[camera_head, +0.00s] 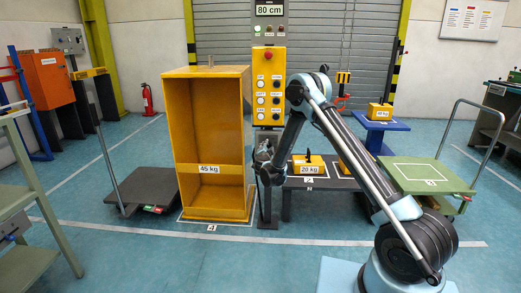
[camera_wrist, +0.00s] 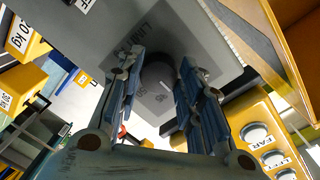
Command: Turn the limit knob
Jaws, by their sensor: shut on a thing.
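The limit knob (camera_wrist: 158,74) is a dark round knob on a grey plate (camera_wrist: 196,40) lettered LIMIT, in the wrist view. My gripper (camera_wrist: 160,68) has its two blue fingers on either side of the knob, closed on it. In the head view my gripper (camera_head: 265,163) is at the grey post (camera_head: 268,205) below the yellow control panel (camera_head: 268,86). There the knob is hidden by my gripper. The fingers cover part of the scale around the knob, so its setting is hard to read.
A tall yellow open box (camera_head: 210,130) marked 45 kg stands just left of the post. A low dark table (camera_head: 318,183) with a 20 kg yellow block (camera_head: 308,165) is at the right. A display (camera_head: 269,9) above the panel reads 80 cm. Floor in front is clear.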

